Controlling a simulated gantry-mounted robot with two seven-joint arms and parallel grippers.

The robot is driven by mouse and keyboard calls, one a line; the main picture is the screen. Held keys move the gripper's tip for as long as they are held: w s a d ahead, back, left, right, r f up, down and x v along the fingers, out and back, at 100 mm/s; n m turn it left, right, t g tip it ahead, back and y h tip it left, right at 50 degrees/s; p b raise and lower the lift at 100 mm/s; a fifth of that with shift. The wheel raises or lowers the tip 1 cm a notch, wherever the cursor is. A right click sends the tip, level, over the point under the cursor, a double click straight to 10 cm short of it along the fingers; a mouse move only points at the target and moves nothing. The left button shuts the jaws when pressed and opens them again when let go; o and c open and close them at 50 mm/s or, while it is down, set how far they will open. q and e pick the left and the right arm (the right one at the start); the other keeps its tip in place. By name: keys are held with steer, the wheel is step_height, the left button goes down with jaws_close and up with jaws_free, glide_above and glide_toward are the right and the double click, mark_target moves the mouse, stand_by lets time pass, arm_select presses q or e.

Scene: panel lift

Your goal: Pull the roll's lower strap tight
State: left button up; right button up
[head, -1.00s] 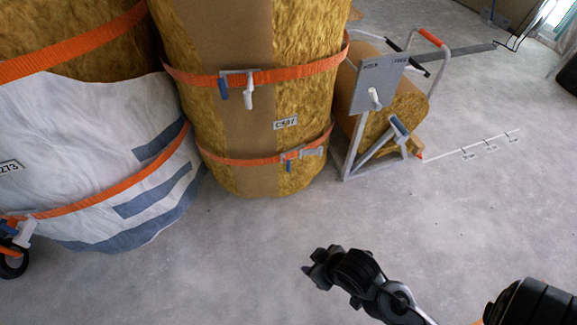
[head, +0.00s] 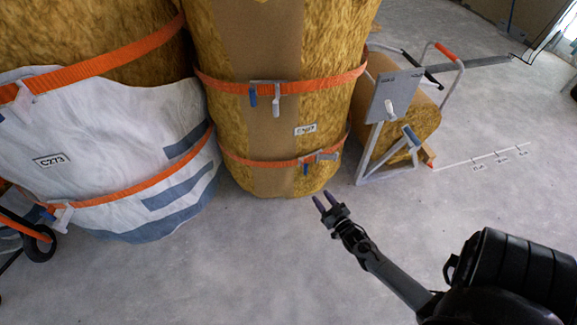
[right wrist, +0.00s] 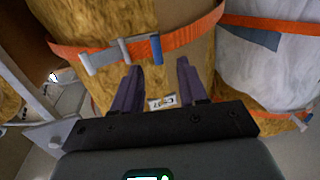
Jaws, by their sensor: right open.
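A tall yellow insulation roll with a brown paper band (head: 259,60) stands upright in the middle of the head view. Its orange lower strap (head: 255,161) wraps around near its base. On that strap are a blue lever (head: 305,169) and a grey buckle piece (head: 327,156). In the right wrist view the lower strap (right wrist: 190,35), blue lever (right wrist: 156,48) and grey buckle (right wrist: 103,56) lie beyond the fingertips. My right gripper (head: 323,200) is open and empty, in front of the roll's base, apart from the strap. My left gripper is out of view.
A white-wrapped roll (head: 110,170) with orange straps stands at left, beside a black wheel (head: 38,243). The middle roll's upper strap (head: 325,86) carries another buckle. A grey-framed stand (head: 385,168) with a panel (head: 396,95) is at right. The front floor (head: 200,285) is clear.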

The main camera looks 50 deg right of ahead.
mark_target(306, 168)
arm_select(q)
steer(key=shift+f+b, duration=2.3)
steer(key=shift+b, duration=0.35)
arm_select(e)
steer(key=shift+m+h, duration=0.3)
steer(key=shift+h, duration=0.1)
steer(key=shift+r+x, duration=0.5)
steer(key=shift+x, duration=1.85)
steer(key=shift+r+x, duration=0.5)
steer(key=shift+x, duration=1.8)
steer(key=shift+r+x, duration=0.45)
steer(key=shift+x, duration=1.9)
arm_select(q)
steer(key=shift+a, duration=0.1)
arm_select(e)
steer(key=shift+s+d, duration=0.1)
steer(key=shift+d, duration=0.05)
steer(key=shift+c, duration=0.2)
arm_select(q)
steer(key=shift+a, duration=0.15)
arm_select(e)
jaws_close()
